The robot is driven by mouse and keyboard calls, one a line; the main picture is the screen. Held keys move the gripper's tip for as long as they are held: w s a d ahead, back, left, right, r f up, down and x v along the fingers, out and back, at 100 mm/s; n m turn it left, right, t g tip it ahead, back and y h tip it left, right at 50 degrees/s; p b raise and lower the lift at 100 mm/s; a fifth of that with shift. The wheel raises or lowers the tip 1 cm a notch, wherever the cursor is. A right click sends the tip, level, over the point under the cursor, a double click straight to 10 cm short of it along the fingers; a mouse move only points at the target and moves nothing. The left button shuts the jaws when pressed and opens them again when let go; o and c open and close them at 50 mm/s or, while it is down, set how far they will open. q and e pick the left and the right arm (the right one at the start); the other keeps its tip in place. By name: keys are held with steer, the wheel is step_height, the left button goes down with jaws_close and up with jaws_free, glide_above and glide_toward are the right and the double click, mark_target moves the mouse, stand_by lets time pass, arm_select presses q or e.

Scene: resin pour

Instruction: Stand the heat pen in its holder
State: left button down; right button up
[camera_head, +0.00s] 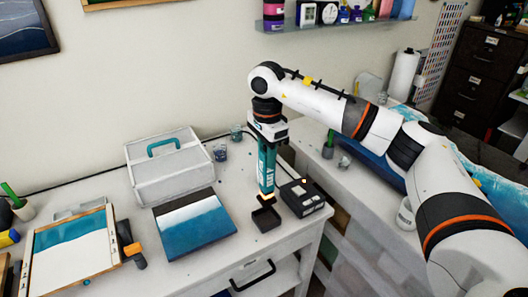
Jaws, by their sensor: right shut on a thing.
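The teal heat pen (266,170) is upright in my right gripper (267,138), which is shut on its upper part. The pen's orange-tinted lower end points down over the back of a small black square open holder (265,219) on the white table. From this angle I cannot tell whether the tip is above the holder, inside it or just behind it. My left gripper is not in view.
A black box (302,198) stands close to the right of the holder. A blue-and-white panel (195,226) lies to the left, with a white case (168,168) behind it. Small glass cups (221,153) stand behind. The table's front edge is near the holder.

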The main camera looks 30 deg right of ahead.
mark_target(267, 178)
steer(key=shift+f+b, duration=2.6)
steer(key=shift+f, duration=1.55)
steer(key=o, duration=1)
steer(key=shift+o, duration=0.2)
step_height(267, 178, up, 11)
steer(key=b, duration=0.2)
steer(key=shift+b, duration=0.3)
steer(key=shift+r, duration=0.55)
